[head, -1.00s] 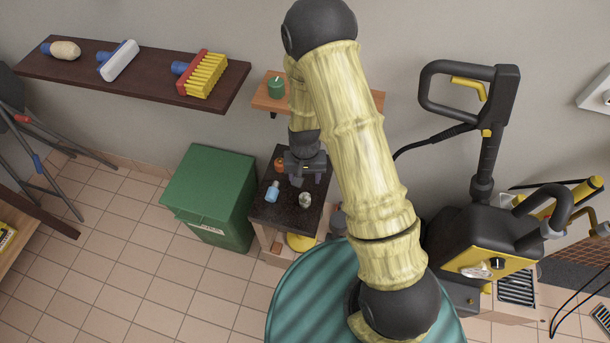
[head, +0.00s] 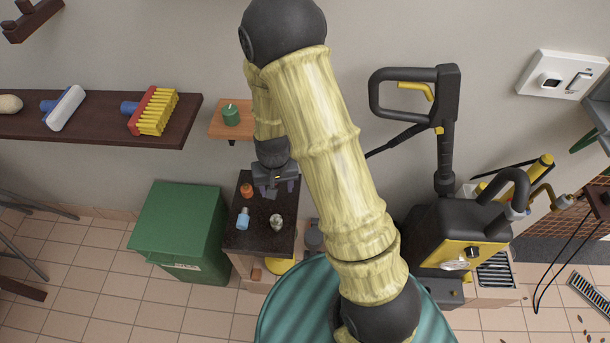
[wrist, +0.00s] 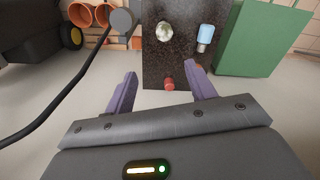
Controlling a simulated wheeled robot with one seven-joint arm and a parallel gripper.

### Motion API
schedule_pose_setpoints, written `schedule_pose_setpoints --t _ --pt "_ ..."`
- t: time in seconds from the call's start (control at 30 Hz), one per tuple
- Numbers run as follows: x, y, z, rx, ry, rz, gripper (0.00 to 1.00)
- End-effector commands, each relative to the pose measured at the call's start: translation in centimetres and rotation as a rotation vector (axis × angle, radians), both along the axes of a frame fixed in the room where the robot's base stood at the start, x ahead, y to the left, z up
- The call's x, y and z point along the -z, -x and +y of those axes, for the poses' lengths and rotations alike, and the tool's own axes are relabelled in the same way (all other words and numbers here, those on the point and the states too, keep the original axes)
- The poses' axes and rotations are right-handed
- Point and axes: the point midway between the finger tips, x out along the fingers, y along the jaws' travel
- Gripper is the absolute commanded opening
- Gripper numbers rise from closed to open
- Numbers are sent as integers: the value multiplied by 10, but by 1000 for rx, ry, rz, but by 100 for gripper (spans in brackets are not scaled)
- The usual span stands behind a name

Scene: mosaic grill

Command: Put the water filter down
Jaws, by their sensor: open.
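A small light-blue bottle-like item (head: 243,218) stands on a dark speckled counter top (head: 258,242); it also shows in the wrist view with a pale end (wrist: 205,38). It may be the water filter, but I cannot tell for sure. A clear, shiny round item (head: 276,222) stands to its right, and a small orange-red item (head: 247,190) stands further back. My gripper (head: 277,190) is open and holds nothing visible. It hovers at the back right of the counter. In the wrist view the orange-red item (wrist: 169,83) shows between the fingertips (wrist: 161,82), apart from them.
A green bin (head: 180,227) stands left of the counter. A small wooden shelf with a green candle (head: 231,115) is behind my gripper. A dark shelf with brushes (head: 90,125) is on the left wall. A black-and-yellow machine (head: 455,245) stands on the right.

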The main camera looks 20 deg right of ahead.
Motion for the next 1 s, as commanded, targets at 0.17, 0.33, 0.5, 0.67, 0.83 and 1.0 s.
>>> schedule_pose_setpoints --t 0.17,0.33,0.5,0.67,0.83,1.0 --pt "-63 15 -22 -18 -11 -57 55" --pt "-112 40 -43 -40 -8 -108 55" --pt "-151 71 -62 -61 8 -157 55" --pt "-171 95 -73 -75 24 -186 55" --pt "-175 101 -76 -80 30 -190 55" --pt "-174 101 -75 -79 30 -190 55"
